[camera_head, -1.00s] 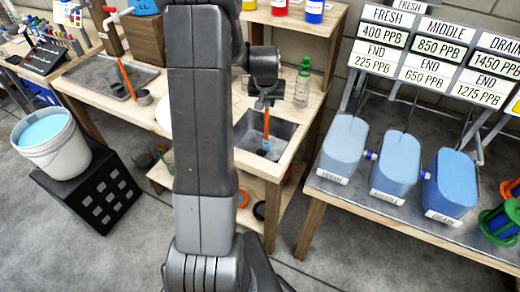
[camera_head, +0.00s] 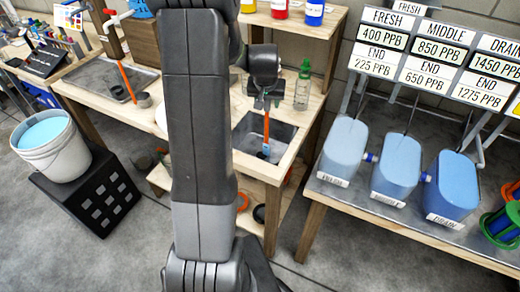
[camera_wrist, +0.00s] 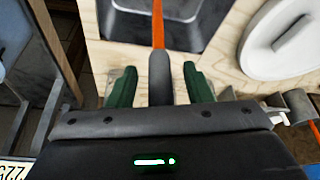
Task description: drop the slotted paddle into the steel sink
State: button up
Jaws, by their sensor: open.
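The slotted paddle (camera_head: 266,128) has an orange shaft and stands upright in the steel sink (camera_head: 243,142), its blue lower end down in the basin. Its slots are not clear. In the wrist view the orange shaft (camera_wrist: 158,25) runs out over the grey sink (camera_wrist: 125,22), and its dark grip lies between my green fingers. My gripper (camera_head: 264,100) is above the sink. In the wrist view my gripper (camera_wrist: 158,88) is open, with a gap on each side of the grip.
A green-capped bottle (camera_head: 303,88) stands right behind the sink. A white round lid (camera_wrist: 280,45) lies beside it in the wrist view. Another basin (camera_head: 90,78) with an orange-handled tool is at the left. Blue tanks (camera_head: 396,165) stand on the right bench.

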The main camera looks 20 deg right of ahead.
jog(key=v, duration=1.1)
jog(key=shift+s+r+b, duration=0.15)
jog(key=shift+r+b, duration=0.15)
jog(key=shift+b, duration=0.05)
jog(key=shift+f, duration=0.1)
jog(key=p+x, duration=0.1)
jog(key=x, duration=1.2)
jog(key=shift+f, duration=0.4)
jog(key=shift+w+d+r+p, duration=0.15)
jog(key=shift+r+p, duration=0.15)
jog(key=shift+r, duration=0.15)
jog(key=shift+w+a+r+p, duration=0.15)
jog(key=shift+r+p, duration=0.1)
jog(key=shift+r, duration=0.15)
jog(key=shift+s+r+p, duration=0.1)
jog(key=shift+r+p, duration=0.2)
jog(key=shift+r, duration=0.35)
